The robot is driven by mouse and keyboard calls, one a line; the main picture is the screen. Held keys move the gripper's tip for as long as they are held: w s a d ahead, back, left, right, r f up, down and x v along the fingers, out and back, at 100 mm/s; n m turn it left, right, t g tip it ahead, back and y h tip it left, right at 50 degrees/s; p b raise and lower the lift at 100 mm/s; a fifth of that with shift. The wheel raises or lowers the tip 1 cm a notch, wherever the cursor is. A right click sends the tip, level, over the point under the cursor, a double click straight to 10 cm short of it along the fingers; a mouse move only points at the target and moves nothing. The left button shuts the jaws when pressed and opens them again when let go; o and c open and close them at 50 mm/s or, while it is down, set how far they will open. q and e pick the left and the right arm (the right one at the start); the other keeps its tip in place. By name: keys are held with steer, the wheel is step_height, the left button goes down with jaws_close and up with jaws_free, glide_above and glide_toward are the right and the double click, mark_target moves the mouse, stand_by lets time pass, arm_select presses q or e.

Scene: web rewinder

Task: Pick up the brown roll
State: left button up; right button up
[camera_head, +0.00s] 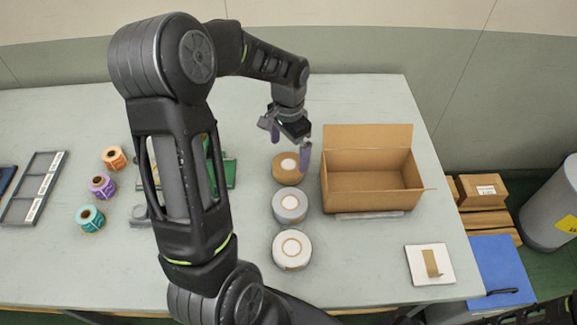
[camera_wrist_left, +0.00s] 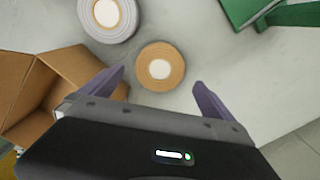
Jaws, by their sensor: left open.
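The brown roll (camera_head: 281,171) lies flat on the table, the farthest of a column of three rolls left of the cardboard box. It has a white centre. In the left wrist view the brown roll (camera_wrist_left: 160,67) sits ahead of the fingertips, roughly midway between them. My left gripper (camera_head: 287,143) is above the far side of the brown roll, open and empty; one finger covers a little of the roll's right edge in the head view. In the left wrist view the left gripper (camera_wrist_left: 158,82) shows its two purple fingers wide apart. My right gripper is not in view.
A grey roll (camera_head: 290,205) and a white roll (camera_head: 291,249) stand nearer. The open cardboard box (camera_head: 368,185) is close on the right. Small orange, purple and teal rolls and a grey tray (camera_head: 33,189) are at left. A green object (camera_head: 229,173) is partly hidden behind my arm.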

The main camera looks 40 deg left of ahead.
mark_target(289, 163)
arm_select(q)
steer(key=shift+f, duration=0.6)
steer(key=shift+f, duration=0.25)
step_height(289, 163, down, 4)
steer(key=shift+s+r+p, duration=0.1)
steer(key=shift+r+p, duration=0.1)
steer(key=shift+p, duration=0.6)
steer(key=shift+f, duration=0.55)
steer(key=shift+c, duration=0.2)
steer(key=c, duration=1.5)
steer(key=shift+o, duration=0.2)
steer(key=shift+r, duration=0.15)
